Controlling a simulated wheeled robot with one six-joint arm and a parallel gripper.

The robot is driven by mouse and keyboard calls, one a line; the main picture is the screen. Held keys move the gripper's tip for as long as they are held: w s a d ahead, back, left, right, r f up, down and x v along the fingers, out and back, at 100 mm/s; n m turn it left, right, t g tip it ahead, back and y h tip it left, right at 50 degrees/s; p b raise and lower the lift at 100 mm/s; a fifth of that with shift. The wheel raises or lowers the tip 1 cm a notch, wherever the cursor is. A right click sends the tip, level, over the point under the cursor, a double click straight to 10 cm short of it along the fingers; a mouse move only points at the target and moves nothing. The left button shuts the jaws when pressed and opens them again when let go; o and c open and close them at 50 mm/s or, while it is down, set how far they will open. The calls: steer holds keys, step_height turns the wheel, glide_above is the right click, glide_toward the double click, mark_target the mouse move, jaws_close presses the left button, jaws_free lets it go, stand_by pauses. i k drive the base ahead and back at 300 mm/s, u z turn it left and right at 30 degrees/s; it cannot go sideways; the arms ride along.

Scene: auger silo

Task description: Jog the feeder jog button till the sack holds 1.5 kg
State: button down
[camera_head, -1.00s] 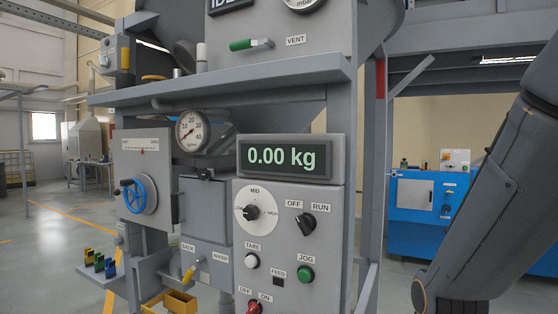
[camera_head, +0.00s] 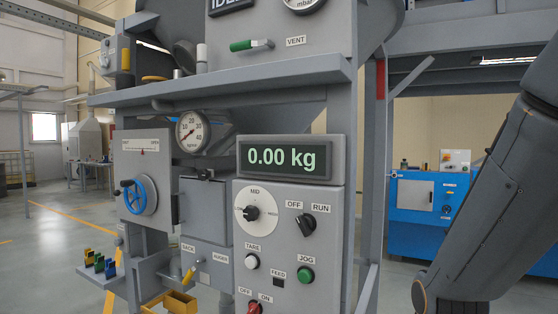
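The green jog button (camera_head: 306,275) is on the grey control panel (camera_head: 275,248), under the label JOG. The display (camera_head: 283,158) above the panel reads 0.00 kg. A rotary switch (camera_head: 307,223) marked OFF and RUN sits above the jog button. A white dial (camera_head: 254,213) with a black knob and the label MID is to its left. A white TARE button (camera_head: 252,261) and a red OFF/ON switch (camera_head: 254,307) are lower left. No sack can be made out. My arm is at the right edge; my gripper is out of view.
A blue handwheel (camera_head: 139,196) and a pressure gauge (camera_head: 191,132) are left of the panel. A green-handled VENT valve (camera_head: 250,44) is above the shelf (camera_head: 225,82). A yellow bracket (camera_head: 178,302) juts out at the lower left. A blue machine (camera_head: 410,205) stands behind right.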

mark_target(305, 277)
steer(key=z, duration=0.55)
steer(key=k, duration=1.3)
steer(key=u, duration=0.1)
steer(key=i, duration=0.75)
steer(key=u, duration=0.4)
